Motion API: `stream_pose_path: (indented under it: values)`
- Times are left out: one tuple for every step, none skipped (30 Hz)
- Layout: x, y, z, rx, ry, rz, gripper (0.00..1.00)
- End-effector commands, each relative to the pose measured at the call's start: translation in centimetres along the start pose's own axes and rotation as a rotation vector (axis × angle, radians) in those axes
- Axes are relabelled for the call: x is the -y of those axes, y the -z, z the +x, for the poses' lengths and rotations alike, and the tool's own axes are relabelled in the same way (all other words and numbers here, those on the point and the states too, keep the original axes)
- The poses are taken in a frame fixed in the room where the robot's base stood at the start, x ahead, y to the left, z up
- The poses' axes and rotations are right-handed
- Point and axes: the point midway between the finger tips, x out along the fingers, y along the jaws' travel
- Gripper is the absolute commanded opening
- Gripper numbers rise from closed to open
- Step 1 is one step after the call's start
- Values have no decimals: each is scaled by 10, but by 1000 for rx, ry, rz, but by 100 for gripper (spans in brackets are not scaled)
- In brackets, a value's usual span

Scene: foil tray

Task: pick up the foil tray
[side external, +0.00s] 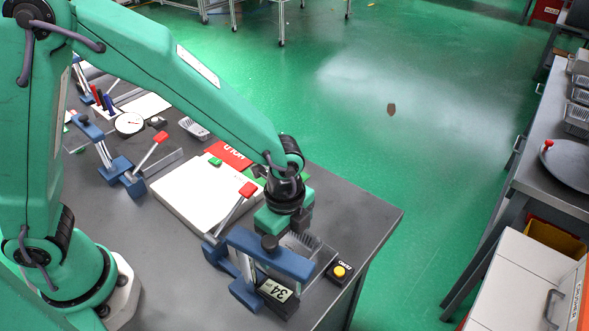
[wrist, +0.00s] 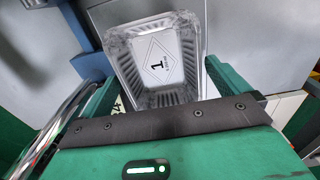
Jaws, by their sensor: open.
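The foil tray (wrist: 177,97) is a silvery, ribbed-walled tray with a "1" in a diamond on its floor. In the wrist view it lies between the two green fingers of my gripper (wrist: 158,76), its far part extending past the fingertips. The fingers are apart, one on each side of the tray; I cannot tell whether either touches it. In the side view my gripper (side external: 287,222) is low over the bench's right end, and only part of the foil tray (side external: 300,241) shows, behind a blue clamp and under the gripper.
A blue clamp (side external: 270,255) with a red-tipped lever stands close in front of the tray. A yellow button box (side external: 340,271) and a numbered display (side external: 277,291) are near. A white board (side external: 205,192) lies to the left. The bench edge is close on the right.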

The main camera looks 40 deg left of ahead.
Motion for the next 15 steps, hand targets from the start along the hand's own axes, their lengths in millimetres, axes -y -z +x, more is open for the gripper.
stream_pose_path:
  values:
    - [0, 0, 1, 0, -1, 0, 100]
    - [0, 0, 1, 0, -1, 0, 100]
    - [0, 0, 1, 0, 0, 0, 100]
    - [0, 0, 1, 0, 0, 0, 100]
    - [0, 0, 2, 0, 0, 0, 100]
    - [0, 0, 2, 0, 0, 0, 100]
    - [0, 0, 2, 0, 0, 0, 100]
    - [0, 0, 2, 0, 0, 0, 100]
    - [0, 0, 2, 0, 0, 0, 100]
    - [0, 0, 2, 0, 0, 0, 100]
    - [0, 0, 2, 0, 0, 0, 100]
    - [0, 0, 2, 0, 0, 0, 100]
    - [0, 0, 2, 0, 0, 0, 100]
    - [0, 0, 2, 0, 0, 0, 100]
    - [0, 0, 2, 0, 0, 0, 92]
